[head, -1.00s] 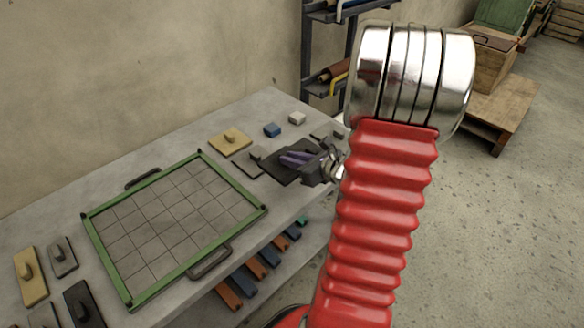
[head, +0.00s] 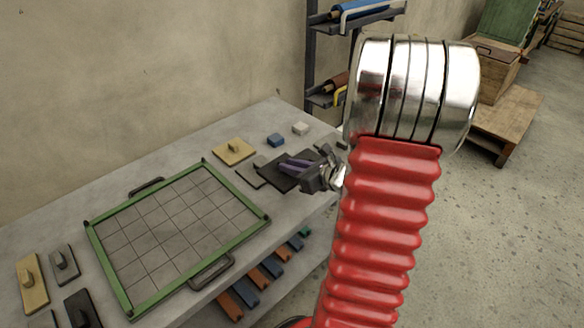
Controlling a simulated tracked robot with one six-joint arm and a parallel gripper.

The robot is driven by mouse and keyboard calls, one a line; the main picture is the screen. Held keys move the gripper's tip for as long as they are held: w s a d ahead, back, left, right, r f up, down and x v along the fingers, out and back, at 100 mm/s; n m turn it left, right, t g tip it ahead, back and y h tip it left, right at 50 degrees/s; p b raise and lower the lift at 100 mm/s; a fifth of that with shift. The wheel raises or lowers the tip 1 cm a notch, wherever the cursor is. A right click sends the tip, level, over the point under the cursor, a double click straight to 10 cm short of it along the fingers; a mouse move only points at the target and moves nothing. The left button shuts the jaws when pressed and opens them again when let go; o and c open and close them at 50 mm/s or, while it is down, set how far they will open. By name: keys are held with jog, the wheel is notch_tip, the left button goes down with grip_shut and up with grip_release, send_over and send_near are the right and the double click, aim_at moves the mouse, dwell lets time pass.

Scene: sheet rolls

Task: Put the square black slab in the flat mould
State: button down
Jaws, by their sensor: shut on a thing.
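The square black slab (head: 271,181) is at the right part of the bench, by my gripper (head: 294,165). My gripper is shut on it from above right; its fingers hide the grip point. Whether the slab is clear of the bench top is hard to tell. The flat mould (head: 172,290) is a green-framed tray with a gridded grey floor and handles on two sides. It lies on the bench to the left of the slab, and its floor is empty.
A thin grey slab (head: 248,177) lies partly behind the black slab. A yellow slab (head: 233,152), a blue block (head: 276,140) and a pale block (head: 300,129) lie farther back. More knobbed slabs (head: 32,286) lie left of the mould. A roll rack (head: 313,70) stands behind the bench.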

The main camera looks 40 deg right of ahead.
jog(key=w+a+n+y, duration=0.1)
jog(key=w+a, duration=0.2)
jog(key=a, duration=0.7)
jog(key=w+a+r+n+y, duration=0.1)
jog(key=w+a, duration=0.3)
jog(key=a, duration=0.7)
jog(key=w+a+n+y, duration=0.1)
jog(key=w+a, duration=0.3)
jog(key=a, duration=0.6)
jog(key=shift+a+r+g+y, duration=0.15)
jog(key=shift+r+g+y, duration=0.15)
jog(key=shift+r, duration=0.05)
